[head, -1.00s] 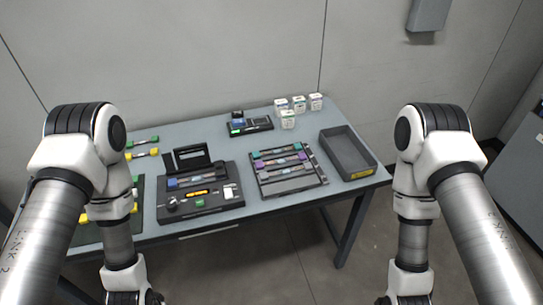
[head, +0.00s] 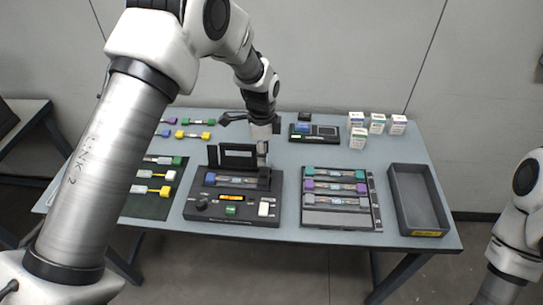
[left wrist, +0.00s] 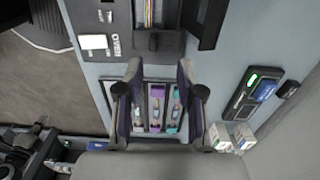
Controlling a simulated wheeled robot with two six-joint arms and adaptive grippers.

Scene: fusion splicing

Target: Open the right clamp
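The splicer (head: 190,211) is a dark box on the table with its black lid (head: 237,154) standing up at the back. Its right clamp (head: 264,179) is a dark block at the right end of the groove, partly hidden under my gripper in the head view. It also shows at the top of the left wrist view (left wrist: 166,42). My left gripper (head: 262,153) points down just above and behind this clamp. In the left wrist view its two fingers (left wrist: 160,68) stand apart with nothing between them. My right gripper is out of view.
A tray with several fiber holders (head: 340,218) lies right of the splicer, and an empty dark bin (head: 418,198) beyond it. A small device (head: 314,133) and several white boxes (head: 377,123) stand behind.

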